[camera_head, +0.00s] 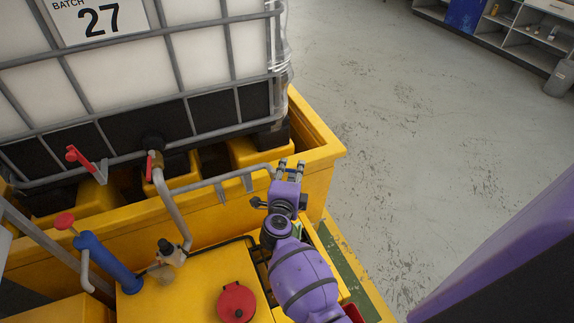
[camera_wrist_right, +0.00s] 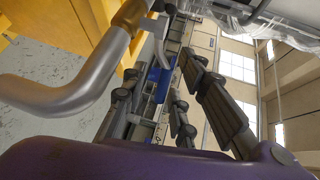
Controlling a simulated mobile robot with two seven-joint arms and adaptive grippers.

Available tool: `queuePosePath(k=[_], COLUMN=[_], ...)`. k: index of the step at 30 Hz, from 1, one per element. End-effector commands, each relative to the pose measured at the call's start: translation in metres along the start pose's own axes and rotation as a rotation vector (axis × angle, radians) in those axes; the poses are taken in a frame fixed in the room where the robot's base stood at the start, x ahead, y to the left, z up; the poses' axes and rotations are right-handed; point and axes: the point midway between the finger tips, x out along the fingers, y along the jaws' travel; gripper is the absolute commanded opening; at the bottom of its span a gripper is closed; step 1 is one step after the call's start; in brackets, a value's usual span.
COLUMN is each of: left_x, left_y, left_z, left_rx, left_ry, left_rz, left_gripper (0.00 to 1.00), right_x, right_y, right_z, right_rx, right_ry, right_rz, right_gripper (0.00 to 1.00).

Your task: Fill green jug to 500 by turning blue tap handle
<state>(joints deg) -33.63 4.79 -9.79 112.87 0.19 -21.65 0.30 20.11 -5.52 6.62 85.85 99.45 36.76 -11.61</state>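My right gripper (camera_head: 291,163) is open and empty, beside the free end of a grey pipe (camera_head: 222,178) that runs along the yellow bund's edge. In the right wrist view its fingers (camera_wrist_right: 165,95) stand apart, with the grey pipe (camera_wrist_right: 60,92) to their left. A small green patch (camera_head: 297,230) shows beside my right arm; I cannot tell whether it is the green jug, and no fill marks are visible. I see no clearly blue tap handle; the valve levers in the head view are red (camera_head: 149,165) (camera_head: 78,156). My left gripper is out of view.
A caged white tank (camera_head: 150,75) labelled Batch 27 stands in the yellow bund (camera_head: 325,155). A blue cylinder (camera_head: 108,262) with a red knob stands at lower left. A red round cap (camera_head: 236,302) is near my arm. The floor (camera_head: 400,130) to the right is clear.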

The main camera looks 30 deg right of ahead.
Motion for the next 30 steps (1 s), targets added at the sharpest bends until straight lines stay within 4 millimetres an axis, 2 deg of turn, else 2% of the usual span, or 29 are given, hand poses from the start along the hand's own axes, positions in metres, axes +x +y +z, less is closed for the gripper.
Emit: queuePosePath(k=[10,16,26,30], left_x=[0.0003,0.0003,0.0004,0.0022], left_y=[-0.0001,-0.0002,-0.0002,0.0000], left_z=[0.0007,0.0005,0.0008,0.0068], left_rx=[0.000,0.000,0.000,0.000], left_ry=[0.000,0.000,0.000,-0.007], left_rz=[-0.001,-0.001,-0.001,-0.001], left_gripper=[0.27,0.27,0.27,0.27], right_x=[0.0017,0.0016,0.0013,0.0016], right_y=[0.0003,0.0005,0.0022,0.0049], right_z=[-0.0019,-0.0018,-0.0018,0.0011], right_rx=[0.001,0.000,0.000,0.015], right_ry=[-0.001,-0.001,0.000,0.063], right_rz=[0.000,0.000,0.002,0.007], right_gripper=[0.27,0.00,0.00,0.00])
